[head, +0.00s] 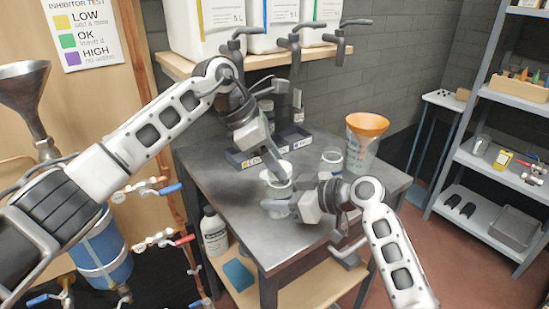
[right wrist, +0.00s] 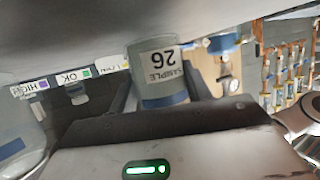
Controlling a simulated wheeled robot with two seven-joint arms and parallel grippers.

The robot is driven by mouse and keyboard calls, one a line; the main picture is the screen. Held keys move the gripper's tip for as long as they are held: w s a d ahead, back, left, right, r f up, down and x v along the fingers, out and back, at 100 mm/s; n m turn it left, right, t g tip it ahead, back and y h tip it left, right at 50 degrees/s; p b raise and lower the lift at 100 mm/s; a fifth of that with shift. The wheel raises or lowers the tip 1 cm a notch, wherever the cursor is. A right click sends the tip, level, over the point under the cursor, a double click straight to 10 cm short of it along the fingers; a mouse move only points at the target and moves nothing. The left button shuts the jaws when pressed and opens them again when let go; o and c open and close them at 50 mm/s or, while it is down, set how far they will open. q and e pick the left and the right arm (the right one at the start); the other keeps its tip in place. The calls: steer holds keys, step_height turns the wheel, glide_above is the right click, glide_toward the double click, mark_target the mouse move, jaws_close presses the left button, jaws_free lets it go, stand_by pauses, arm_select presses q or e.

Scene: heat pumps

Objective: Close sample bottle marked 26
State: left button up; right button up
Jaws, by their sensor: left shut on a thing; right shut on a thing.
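The sample bottle (head: 279,191) stands upright at the middle of the metal table. Its label reads "SAMPLE 26" in the right wrist view (right wrist: 163,66), where it shows upside down with a blue band beside the label. My right gripper (head: 285,205) is shut on the bottle's body from the right, with a finger on either side. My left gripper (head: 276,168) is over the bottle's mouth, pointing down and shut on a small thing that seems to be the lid. The fingers mostly hide it, and I cannot tell whether it touches the rim.
An orange funnel (head: 367,124) sits in a clear jar at the table's back right, beside a smaller jar (head: 332,161). A labelled rack (head: 246,160) stands behind the bottle. Taps (head: 294,42) hang above. The table's front right is clear.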

arm_select(q)
steer(key=shift+f, duration=0.55)
steer(key=m+g, duration=0.1)
steer(key=m, duration=0.2)
steer(key=shift+w+g, duration=0.15)
steer(key=shift+g, duration=0.15)
steer(key=o, duration=0.9)
steer(key=shift+r, duration=2.25)
